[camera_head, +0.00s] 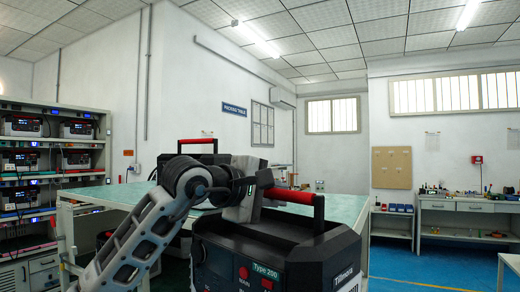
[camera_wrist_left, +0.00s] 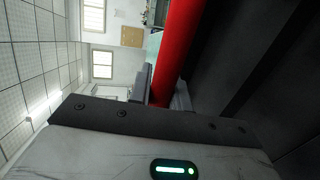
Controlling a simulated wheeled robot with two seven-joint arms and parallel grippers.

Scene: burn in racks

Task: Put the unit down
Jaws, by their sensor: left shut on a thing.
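The unit (camera_head: 275,252) is a dark box with a "Type 200" label and a red carry handle (camera_head: 292,196) on top. It stands close in front of me, upright, and its lower part is cut off by the frame. My left gripper (camera_head: 262,187) is shut on the red handle from the left side. In the left wrist view the red handle (camera_wrist_left: 178,50) runs up from the gripper's grey body, with the dark unit top to its right. What lies under the unit is hidden. My right gripper is not in view.
A teal-topped table (camera_head: 345,208) is behind the unit, with another dark unit with a red handle (camera_head: 197,141) beyond my arm. Racks (camera_head: 52,180) holding several units stand at the left. A cluttered workbench (camera_head: 455,207) is at the right wall, with open floor before it.

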